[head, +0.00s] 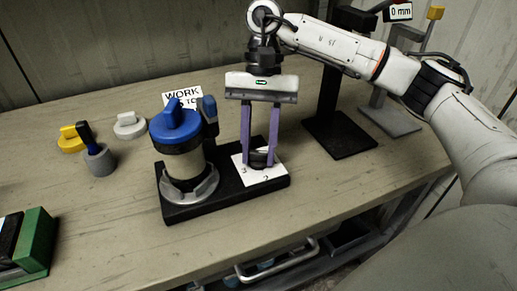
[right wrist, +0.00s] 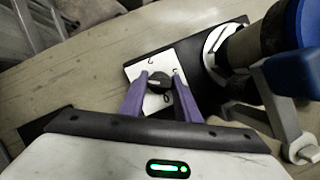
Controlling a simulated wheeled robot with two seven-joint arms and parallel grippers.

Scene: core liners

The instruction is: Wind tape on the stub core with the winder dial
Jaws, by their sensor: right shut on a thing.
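The winder dial (right wrist: 158,79) is a small black knob on a white numbered plate (head: 243,178). My right gripper (head: 260,163) points down over the plate, its purple fingers shut on the dial; the right wrist view shows the fingers (right wrist: 160,82) on either side of it. Left of the plate, on the same black base (head: 228,190), a pale core (head: 185,168) stands upright in a grey ring holder with a blue cap (head: 175,125) on top. I cannot tell whether tape is on it. My left gripper is not in view.
A yellow cap (head: 71,140), a pale grey cap (head: 129,125) and a grey cup with a blue-handled piece (head: 98,158) stand at the left. A green block (head: 37,240) is at the front left. A black stand (head: 340,135) and a 0 mm gauge (head: 400,12) are behind my right arm.

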